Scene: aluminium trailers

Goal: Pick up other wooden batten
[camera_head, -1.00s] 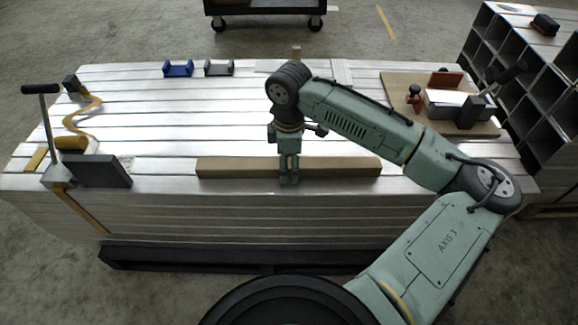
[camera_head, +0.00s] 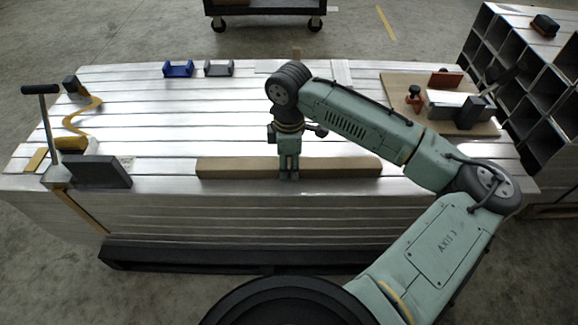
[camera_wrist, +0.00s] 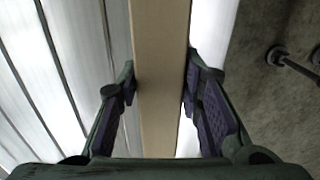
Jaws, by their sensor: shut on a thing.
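A long wooden batten (camera_head: 235,168) lies across the near part of the aluminium stack (camera_head: 190,140) in the head view. My gripper (camera_head: 289,176) points down at the batten's middle, with its fingers on either side of it. In the wrist view the batten (camera_wrist: 160,70) runs up the picture between the two fingers of my gripper (camera_wrist: 160,88). The fingers are shut on it.
A dark block (camera_head: 102,171) and a T-handled tool (camera_head: 48,125) stand at the left. Blue (camera_head: 178,69) and grey (camera_head: 218,68) brackets lie at the back. A wooden board (camera_head: 400,90) with tools is at the right. Square tubes (camera_head: 540,75) stand beyond.

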